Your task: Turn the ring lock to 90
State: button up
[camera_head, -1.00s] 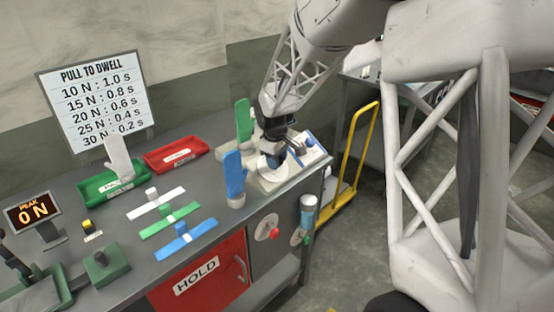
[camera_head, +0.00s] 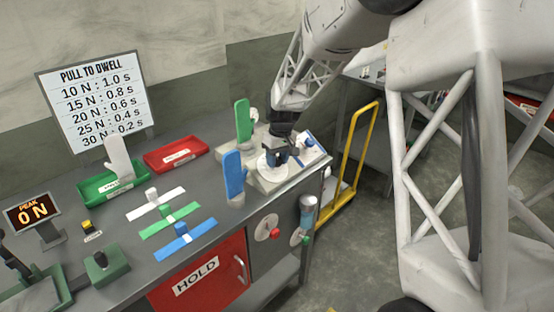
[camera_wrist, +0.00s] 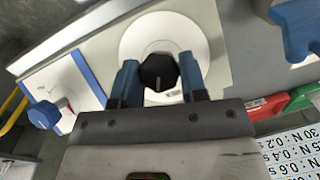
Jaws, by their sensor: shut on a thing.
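The ring lock appears to be the black faceted knob (camera_wrist: 159,72) on a white round dial (camera_wrist: 205,45), set in a pale plate. A light pointer line on the knob runs down toward my palm in the wrist view. My gripper (camera_wrist: 159,82) is shut on the knob, with one blue finger on each side. In the head view my gripper (camera_head: 276,158) is low over the white dial (camera_head: 264,170) at the bench's right end and hides the knob. The dial's markings are too small to read.
Left of the dial a blue glove form (camera_head: 234,174) stands close by, with a green one (camera_head: 242,120) behind. A small panel with a blue knob (camera_wrist: 44,115) adjoins the dial plate. Red (camera_head: 176,154) and green (camera_head: 92,188) trays lie further left. A yellow cart rail (camera_head: 350,155) stands right.

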jog(key=m+y, duration=0.1)
jog(key=m, duration=0.2)
jog(key=m+g+y, duration=0.1)
jog(key=m+y, duration=0.1)
jog(key=shift+w+d+m, duration=0.1)
jog(key=shift+d+m, duration=0.1)
jog(key=shift+m, duration=0.2)
jog(key=m+y, duration=0.1)
jog(key=m, duration=0.2)
jog(key=m+y, duration=0.2)
jog(key=m, duration=0.1)
jog(key=shift+d+f, duration=0.1)
jog(key=o, duration=0.9)
jog(key=v, duration=0.7)
jog(key=shift+d+r, duration=0.3)
jog(key=shift+s, duration=0.2)
